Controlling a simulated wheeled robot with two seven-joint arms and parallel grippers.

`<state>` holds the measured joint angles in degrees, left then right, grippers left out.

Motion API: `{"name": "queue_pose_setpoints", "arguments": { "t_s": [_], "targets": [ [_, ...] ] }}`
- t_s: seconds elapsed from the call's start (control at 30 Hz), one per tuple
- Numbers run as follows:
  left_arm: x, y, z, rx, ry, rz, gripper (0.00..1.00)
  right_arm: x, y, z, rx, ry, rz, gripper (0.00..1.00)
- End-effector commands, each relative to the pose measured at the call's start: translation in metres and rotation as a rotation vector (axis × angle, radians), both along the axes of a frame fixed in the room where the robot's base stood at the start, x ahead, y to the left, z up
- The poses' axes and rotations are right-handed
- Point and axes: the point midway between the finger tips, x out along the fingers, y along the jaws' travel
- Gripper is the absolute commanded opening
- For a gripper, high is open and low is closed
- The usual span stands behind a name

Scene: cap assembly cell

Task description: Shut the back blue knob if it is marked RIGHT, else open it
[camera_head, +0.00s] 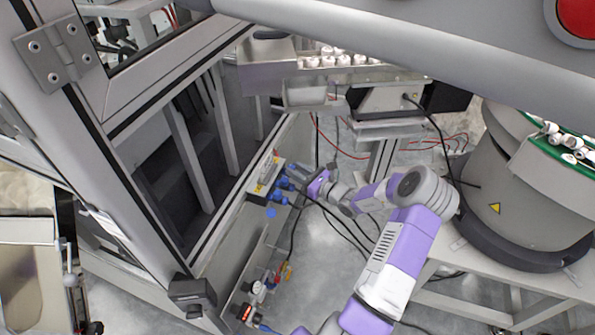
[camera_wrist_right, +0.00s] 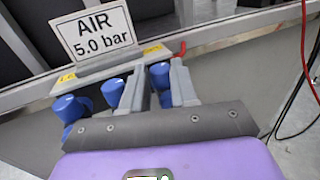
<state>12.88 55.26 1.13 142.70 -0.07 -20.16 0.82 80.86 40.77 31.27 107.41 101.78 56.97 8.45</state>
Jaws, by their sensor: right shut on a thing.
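A row of blue knobs sits on a valve block beside the machine frame. In the right wrist view I see a left knob (camera_wrist_right: 68,108), a middle knob (camera_wrist_right: 113,92) and a right-hand knob (camera_wrist_right: 160,77), which appears to be the back one. My right gripper (camera_head: 299,175) reaches the row from the right; its fingers (camera_wrist_right: 158,92) are shut on the right-hand knob, one on each side. The knobs also show small in the head view (camera_head: 271,195). Yellow labels (camera_wrist_right: 66,78) lie behind them; their text is unreadable. My left gripper is not in view.
A sign (camera_wrist_right: 94,32) reading "AIR 5.0 bar" stands behind the knobs, with a red part (camera_wrist_right: 181,48) at its right. Dark cables (camera_head: 335,215) hang near my right arm. A second group of fittings (camera_head: 258,290) lies nearer. A round grey feeder (camera_head: 520,190) stands at right.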

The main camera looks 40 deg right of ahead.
Motion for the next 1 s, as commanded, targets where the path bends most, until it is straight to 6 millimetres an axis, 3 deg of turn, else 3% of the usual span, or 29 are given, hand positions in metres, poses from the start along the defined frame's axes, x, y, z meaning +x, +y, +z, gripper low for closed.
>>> {"name": "queue_pose_setpoints", "arguments": {
  "t_s": [0.27,0.5,1.0],
  "targets": [
    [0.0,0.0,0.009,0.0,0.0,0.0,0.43,0.001,-0.003,0.001,-0.003,0.0,0.084,0.0],
    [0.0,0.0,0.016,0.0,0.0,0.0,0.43,0.003,-0.008,0.0,-0.006,0.001,0.267,0.0],
    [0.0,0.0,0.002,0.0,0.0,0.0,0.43,0.007,-0.015,-0.003,-0.001,0.002,0.626,0.0]
  ]
}}
